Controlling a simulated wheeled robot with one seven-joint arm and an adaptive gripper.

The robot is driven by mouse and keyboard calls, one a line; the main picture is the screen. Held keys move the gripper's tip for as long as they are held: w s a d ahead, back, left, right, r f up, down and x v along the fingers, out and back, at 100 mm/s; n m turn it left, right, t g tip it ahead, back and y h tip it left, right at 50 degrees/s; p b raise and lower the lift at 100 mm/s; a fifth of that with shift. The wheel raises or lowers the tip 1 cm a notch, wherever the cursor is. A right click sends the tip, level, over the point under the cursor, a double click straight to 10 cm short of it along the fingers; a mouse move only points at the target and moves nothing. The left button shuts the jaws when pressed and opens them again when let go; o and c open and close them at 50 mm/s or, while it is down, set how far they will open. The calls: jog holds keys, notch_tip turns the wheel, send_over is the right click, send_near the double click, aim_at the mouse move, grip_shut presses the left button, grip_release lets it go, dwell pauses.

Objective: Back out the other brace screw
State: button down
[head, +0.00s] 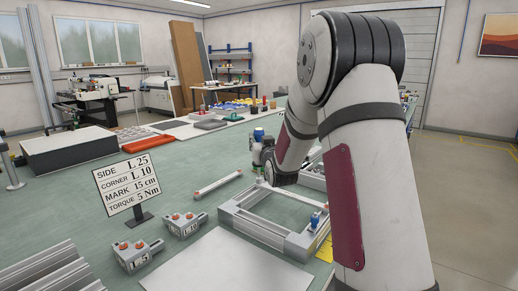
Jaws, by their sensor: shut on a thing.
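A rectangular light-metal frame (243,222) lies on the bench, with my arm in front of part of its far and right side. My gripper (262,158) is above the frame's far left corner, small and partly hidden by my own wrist. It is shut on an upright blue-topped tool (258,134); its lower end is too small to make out. A small blue-topped piece (315,220) stands at the frame's near right corner. The brace screws cannot be made out at this size.
A sign (128,184) reads SIDE L 25, CORNER L 10, MARK 15 cm, TORQUE 5 Nm. Two grey blocks with orange tops, one marked L 5 (136,256), stand left of the frame. A bar with reddish ends (218,184) lies behind. A pale sheet (225,265) lies in front.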

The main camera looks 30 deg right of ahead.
aim_at(259, 129)
jog(key=shift+f, duration=0.35)
jog(key=shift+r+p, duration=1)
jog(key=shift+r, duration=1.8)
